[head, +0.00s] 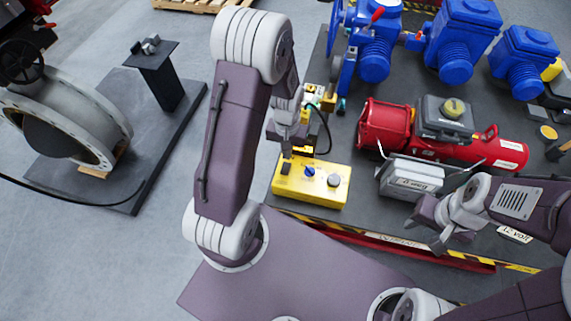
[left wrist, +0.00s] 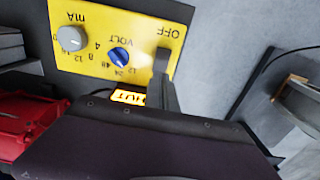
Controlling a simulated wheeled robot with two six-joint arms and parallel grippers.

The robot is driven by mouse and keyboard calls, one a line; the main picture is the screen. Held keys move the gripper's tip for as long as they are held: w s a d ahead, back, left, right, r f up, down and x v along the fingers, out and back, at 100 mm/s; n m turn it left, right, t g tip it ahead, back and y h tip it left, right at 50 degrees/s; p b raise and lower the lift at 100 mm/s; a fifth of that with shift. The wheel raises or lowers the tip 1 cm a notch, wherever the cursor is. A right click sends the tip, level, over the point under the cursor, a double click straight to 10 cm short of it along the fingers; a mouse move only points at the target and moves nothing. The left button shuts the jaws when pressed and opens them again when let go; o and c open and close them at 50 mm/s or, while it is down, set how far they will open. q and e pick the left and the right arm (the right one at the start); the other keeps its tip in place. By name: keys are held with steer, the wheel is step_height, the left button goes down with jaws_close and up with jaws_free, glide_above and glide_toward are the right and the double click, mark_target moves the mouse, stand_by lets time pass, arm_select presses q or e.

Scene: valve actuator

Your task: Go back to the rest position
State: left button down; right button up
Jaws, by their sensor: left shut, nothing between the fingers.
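My left gripper (head: 288,153) is at the rear left part of the yellow control box (head: 311,183), partly hidden by its own wrist. In the left wrist view its dark fingers (left wrist: 163,68) are shut and empty, over or against the box face (left wrist: 120,22) beside the OFF mark. I cannot tell whether they touch it. The box has a blue knob (head: 309,171) marked VOLT and a grey knob (head: 334,180) marked mA. My right gripper (head: 427,234) is open and empty, in front of the grey case.
A red cylindrical actuator (head: 385,128) and a grey labelled case (head: 411,178) lie right of the box. Blue valve actuators (head: 466,40) stand behind. A large flanged valve (head: 70,115) stands at left on a dark plate. Grey floor between is clear.

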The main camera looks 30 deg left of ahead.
arm_select(q)
step_height(320, 180, up, 2)
steer(key=shift+r+p, duration=0.1)
steer(key=shift+p, duration=0.55)
